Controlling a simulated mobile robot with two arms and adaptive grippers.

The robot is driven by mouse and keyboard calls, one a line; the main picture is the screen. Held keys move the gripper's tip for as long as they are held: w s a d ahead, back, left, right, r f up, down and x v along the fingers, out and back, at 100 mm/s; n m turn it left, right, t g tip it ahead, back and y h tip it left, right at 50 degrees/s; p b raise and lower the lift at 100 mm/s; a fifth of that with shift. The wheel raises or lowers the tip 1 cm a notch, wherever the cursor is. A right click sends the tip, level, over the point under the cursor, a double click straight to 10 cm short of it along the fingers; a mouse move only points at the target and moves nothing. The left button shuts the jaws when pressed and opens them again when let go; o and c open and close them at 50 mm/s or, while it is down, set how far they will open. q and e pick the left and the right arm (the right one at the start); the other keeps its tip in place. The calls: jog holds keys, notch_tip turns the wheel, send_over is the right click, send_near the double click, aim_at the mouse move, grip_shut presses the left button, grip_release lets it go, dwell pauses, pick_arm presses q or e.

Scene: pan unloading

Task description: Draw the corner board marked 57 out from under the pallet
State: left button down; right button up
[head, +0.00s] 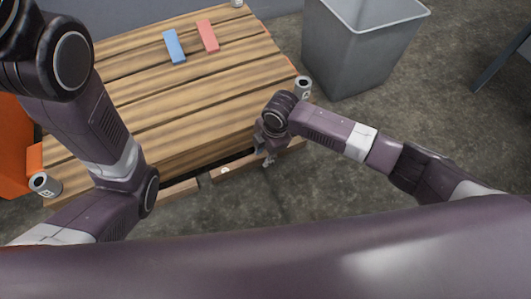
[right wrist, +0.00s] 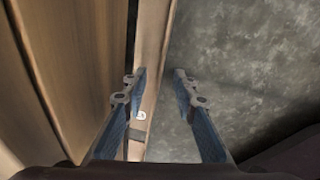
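The wooden pallet (head: 190,85) fills the upper left of the head view. A lower board (head: 236,166) with a small round white mark shows along its near edge; the mark is too small to read as 57. In the right wrist view this narrow board (right wrist: 153,50) runs lengthwise beside the pallet slats, its white mark by the left finger. My right gripper (head: 267,157) is at the pallet's near right edge, pointing down. In the wrist view its fingers (right wrist: 161,75) are apart, with part of the board and floor between them. My left gripper is not visible.
A blue block (head: 174,46) and a red block (head: 208,36) lie on the pallet. Grey cylinders (head: 303,87) (head: 45,185) stand at its corners. A grey bin (head: 360,50) stands behind right. Something orange (head: 14,150) is at the left. Concrete floor (head: 330,190) is clear at right.

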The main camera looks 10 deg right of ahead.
jog(key=shift+w+a+f, duration=0.1)
jog(key=shift+a+f, duration=0.05)
jog(key=shift+f, duration=0.5)
jog(key=shift+c, duration=0.2)
grip_shut()
